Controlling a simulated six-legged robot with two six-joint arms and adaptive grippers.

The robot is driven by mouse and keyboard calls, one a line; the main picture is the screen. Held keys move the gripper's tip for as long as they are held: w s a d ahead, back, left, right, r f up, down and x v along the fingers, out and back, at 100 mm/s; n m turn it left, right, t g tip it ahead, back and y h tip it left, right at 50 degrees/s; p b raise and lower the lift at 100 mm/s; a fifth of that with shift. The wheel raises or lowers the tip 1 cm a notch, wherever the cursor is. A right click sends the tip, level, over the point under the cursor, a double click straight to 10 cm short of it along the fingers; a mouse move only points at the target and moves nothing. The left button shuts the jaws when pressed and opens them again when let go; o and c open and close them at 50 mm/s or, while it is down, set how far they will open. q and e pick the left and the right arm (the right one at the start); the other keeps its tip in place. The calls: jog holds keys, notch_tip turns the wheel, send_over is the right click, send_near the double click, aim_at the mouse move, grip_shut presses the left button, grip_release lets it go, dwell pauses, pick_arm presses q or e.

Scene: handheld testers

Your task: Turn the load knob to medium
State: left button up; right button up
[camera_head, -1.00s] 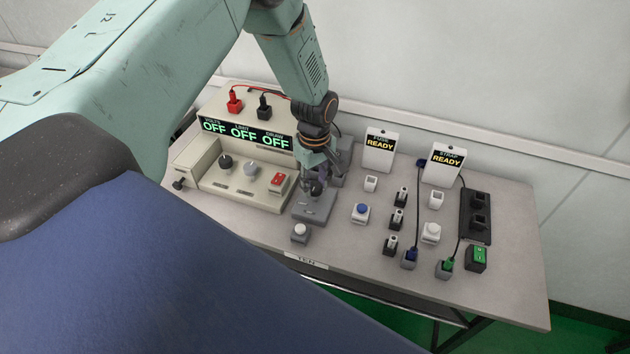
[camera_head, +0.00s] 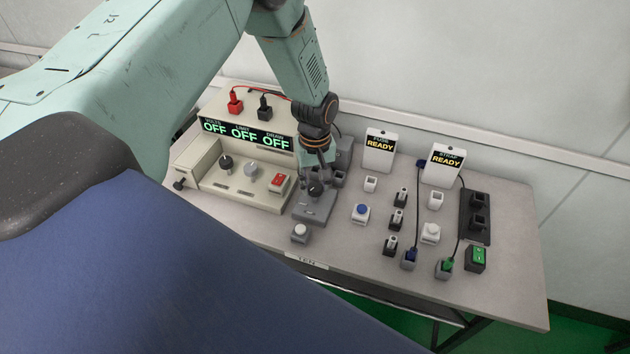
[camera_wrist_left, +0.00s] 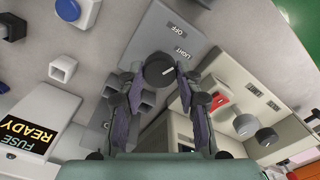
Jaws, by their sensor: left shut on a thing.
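The load knob (camera_head: 316,188) is a round dark knob on a grey box (camera_head: 313,210) right of the beige power supply. In the left wrist view the knob (camera_wrist_left: 159,70) sits between my left fingertips, with its white pointer line aimed up and right, roughly towards the printed word LIGHT. OFF is printed beyond LIGHT; a medium label cannot be made out. My left gripper (camera_wrist_left: 158,78) is shut on the knob from above. In the head view this gripper (camera_head: 318,180) partly covers the far side of the box. My right gripper is not in view.
The power supply (camera_head: 235,185) stands left with OFF displays and a red switch (camera_head: 278,182). A white button (camera_head: 300,231) is in front. A blue button (camera_head: 361,212), plugs, sockets and two READY signs (camera_head: 380,150) lie right. The table's right end (camera_head: 515,255) is clear.

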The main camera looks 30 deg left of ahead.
pick_arm(q)
jog(key=m, duration=0.4)
jog(key=shift+r+m, duration=0.1)
jog(key=shift+m, duration=0.2)
jog(key=m, duration=0.5)
jog(key=shift+w+b, duration=0.1)
jog(key=shift+b, duration=0.3)
jog(key=m, duration=0.5)
jog(key=shift+b, duration=0.4)
jog(key=m, duration=0.4)
jog(key=shift+m+b, duration=0.3)
jog(key=shift+b, duration=0.1)
jog(key=shift+r, duration=0.1)
jog(key=o, duration=1.2)
jog(key=shift+c, duration=0.2)
